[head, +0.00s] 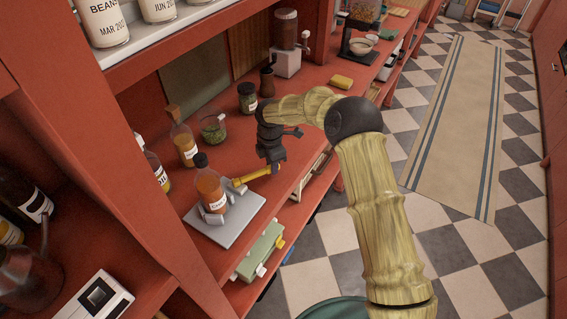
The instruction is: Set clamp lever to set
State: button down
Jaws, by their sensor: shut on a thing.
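A clamp fixture with a grey base plate (240,222) sits on the red shelf near its front edge. A dark-capped bottle of orange-brown contents (209,188) stands upright in it, between pale grey jaw pieces. The yellow clamp lever (252,176) sticks out from beside the bottle, to the right and slightly up. My black gripper (274,166) comes down at the lever's outer end and is shut on it. The fingers are small and dark here, so the exact grip is hard to see. No marking for the set position is legible.
A corked bottle (185,148), a glass bowl of green herbs (213,130) and a dark-lidded jar (247,98) stand behind the fixture. A yellow block (341,82) lies farther along the shelf. A green box (260,250) is below.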

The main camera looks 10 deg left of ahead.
jog(key=shift+w+a+r, duration=0.15)
jog(key=shift+w+r, duration=0.05)
jog(key=shift+r, duration=0.05)
jog(key=c, duration=1.2)
grip_release()
jog(key=shift+f, duration=0.15)
notch_tip(320, 180, up, 17)
jog(key=b, duration=0.3)
jog(key=shift+r, duration=0.2)
